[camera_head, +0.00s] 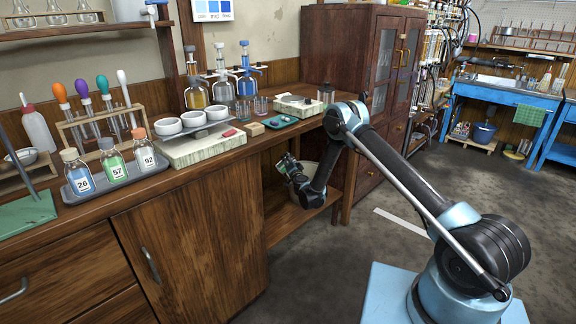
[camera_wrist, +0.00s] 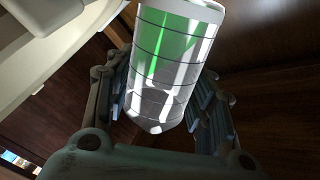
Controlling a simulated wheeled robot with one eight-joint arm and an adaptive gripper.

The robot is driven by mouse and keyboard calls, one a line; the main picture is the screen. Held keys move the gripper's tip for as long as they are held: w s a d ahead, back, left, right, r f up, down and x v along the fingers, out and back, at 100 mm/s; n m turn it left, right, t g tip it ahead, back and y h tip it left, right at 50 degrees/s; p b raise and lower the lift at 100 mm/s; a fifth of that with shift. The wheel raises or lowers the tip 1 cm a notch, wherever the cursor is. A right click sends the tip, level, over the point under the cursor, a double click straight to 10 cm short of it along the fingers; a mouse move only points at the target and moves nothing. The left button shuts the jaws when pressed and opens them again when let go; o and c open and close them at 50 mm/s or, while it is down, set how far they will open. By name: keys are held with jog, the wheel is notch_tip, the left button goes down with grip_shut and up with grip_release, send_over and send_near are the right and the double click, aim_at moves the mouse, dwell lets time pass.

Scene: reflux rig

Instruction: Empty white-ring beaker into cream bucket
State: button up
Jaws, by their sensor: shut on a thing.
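My gripper (camera_head: 286,167) is low in front of the bench's open lower bay in the head view. It is shut on a beaker (camera_wrist: 168,65), which sits between both fingers in the wrist view. The beaker is clear with dark lines around it, and green shows in its upper part in that view. It is tilted over, and a pale rim shows at its top edge. The cream bucket (camera_head: 312,172) stands on the low shelf behind my gripper, partly hidden by my arm. Whether anything is running out of the beaker cannot be told.
The bench top above holds three white bowls (camera_head: 193,121), a tray of labelled bottles (camera_head: 113,180) and several small glasses. The low shelf (camera_head: 285,215) is under the bench. A dark wood cabinet (camera_head: 352,60) stands behind. A pale surface fills the wrist view's upper left.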

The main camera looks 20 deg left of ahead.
jog(key=a, duration=0.1)
jog(key=s+a+f, duration=0.1)
jog(key=s+a, duration=0.1)
jog(key=shift+f, duration=0.4)
jog(key=shift+w+d+m, duration=0.15)
jog(key=shift+m, duration=0.75)
jog(key=shift+d, duration=0.15)
jog(key=shift+d+m, duration=0.1)
jog(key=shift+m, duration=0.3)
jog(key=shift+w+d+f+m, duration=0.15)
jog(key=shift+d+f+m, duration=0.05)
jog(key=shift+m, duration=0.7)
jog(key=shift+w+d+m, duration=0.15)
jog(key=shift+d+m, duration=0.05)
jog(key=shift+m, duration=0.65)
jog(key=shift+w+d+m, duration=0.15)
jog(key=shift+d+m, duration=0.05)
jog(key=shift+m, duration=0.65)
jog(key=shift+r, duration=0.1)
jog(key=shift+w+d+r+m, duration=0.1)
jog(key=shift+d+r+m, duration=0.05)
jog(key=shift+m, duration=0.55)
